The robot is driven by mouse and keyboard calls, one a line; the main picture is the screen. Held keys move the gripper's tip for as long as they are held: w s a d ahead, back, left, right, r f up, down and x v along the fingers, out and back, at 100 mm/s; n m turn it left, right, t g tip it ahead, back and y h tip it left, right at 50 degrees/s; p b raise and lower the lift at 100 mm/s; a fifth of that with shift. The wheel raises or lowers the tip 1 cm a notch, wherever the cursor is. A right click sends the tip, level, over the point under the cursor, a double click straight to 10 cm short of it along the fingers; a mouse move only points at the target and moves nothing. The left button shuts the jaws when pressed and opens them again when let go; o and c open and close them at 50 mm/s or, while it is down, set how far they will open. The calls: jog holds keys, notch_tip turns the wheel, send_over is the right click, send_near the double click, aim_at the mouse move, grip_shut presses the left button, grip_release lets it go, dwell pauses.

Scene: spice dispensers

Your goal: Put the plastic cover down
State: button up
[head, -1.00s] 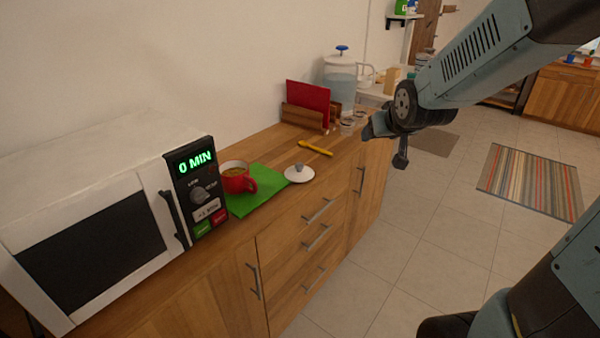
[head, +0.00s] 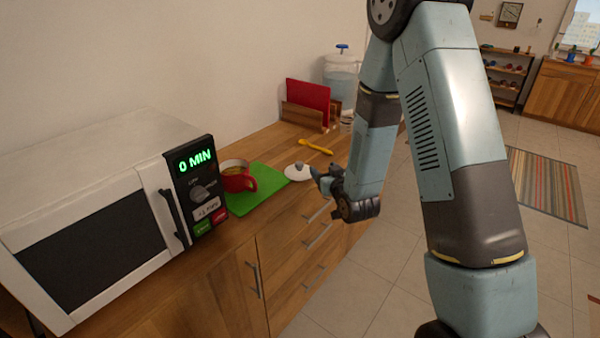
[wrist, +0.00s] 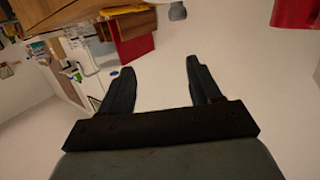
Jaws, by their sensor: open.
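The white plastic cover (head: 298,173) with a grey knob lies on the wooden counter at the right edge of the green mat. In the wrist view its grey knob (wrist: 177,11) shows at the top, beyond the fingers. My gripper (head: 316,174) is just right of the cover in the head view and hides part of its right rim. I cannot tell whether they touch. In the wrist view my gripper (wrist: 158,64) is open, with nothing between its fingers.
A red mug (head: 238,181) stands on the green mat (head: 262,181), beside the white microwave (head: 90,235). A yellow utensil (head: 316,147) lies behind the cover. A red board (head: 308,103) in a wooden rack and a clear dispenser (head: 341,73) stand farther back.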

jog(key=t+y, duration=0.1)
jog(key=y, duration=0.1)
send_near(301, 165)
jog(key=x, duration=1)
jog(key=shift+f, duration=0.1)
jog(key=shift+c, duration=0.2)
grip_shut()
dwell(0.5)
